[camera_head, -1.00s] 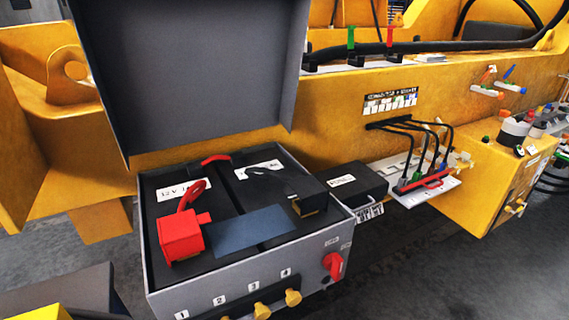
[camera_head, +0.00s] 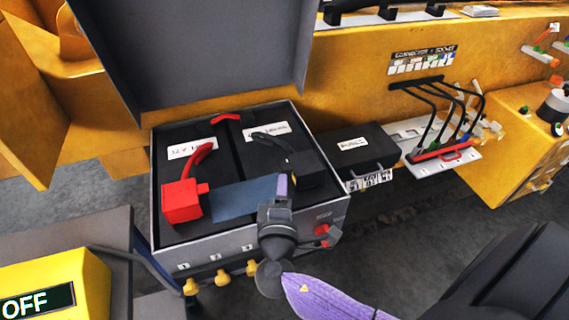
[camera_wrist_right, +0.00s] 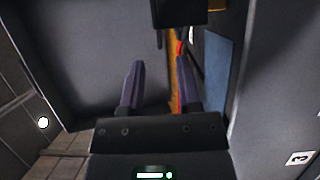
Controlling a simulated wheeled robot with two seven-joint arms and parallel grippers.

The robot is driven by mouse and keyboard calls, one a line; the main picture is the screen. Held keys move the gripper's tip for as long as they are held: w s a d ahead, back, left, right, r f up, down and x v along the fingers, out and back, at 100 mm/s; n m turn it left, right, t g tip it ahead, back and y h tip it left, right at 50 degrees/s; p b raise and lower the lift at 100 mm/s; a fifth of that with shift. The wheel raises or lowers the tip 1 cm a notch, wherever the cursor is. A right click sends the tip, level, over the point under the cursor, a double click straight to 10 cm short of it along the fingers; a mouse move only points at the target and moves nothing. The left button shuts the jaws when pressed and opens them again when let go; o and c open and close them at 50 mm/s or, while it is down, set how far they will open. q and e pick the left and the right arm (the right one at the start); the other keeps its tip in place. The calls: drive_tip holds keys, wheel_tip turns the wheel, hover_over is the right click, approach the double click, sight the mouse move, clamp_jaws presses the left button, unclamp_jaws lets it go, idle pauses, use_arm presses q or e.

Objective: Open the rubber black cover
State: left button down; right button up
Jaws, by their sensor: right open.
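The rubber black cover (camera_head: 312,176) is a small boxy cap on the right side of the battery, with a black strap or cable running back from it. It looks closed. A dark block at the top of the right wrist view (camera_wrist_right: 180,12) is probably this cover. My right gripper (camera_head: 284,186) is just left of the cover in the head view, over the edge of a blue-grey panel. Its two purple-grey fingers (camera_wrist_right: 160,85) are apart with nothing between them. I cannot tell whether a finger touches the cover. My left gripper is not in view.
The open grey battery box (camera_head: 215,250) has a raised lid (camera_head: 200,45) behind it. A red cover (camera_head: 181,203) and the blue-grey panel (camera_head: 235,200) lie inside. A black box (camera_head: 355,148) stands to the right.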

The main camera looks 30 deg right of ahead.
sight(284, 167)
drive_tip(key=x, duration=0.6)
drive_tip(key=shift+w+d, duration=0.1)
clamp_jaws()
idle(1.1)
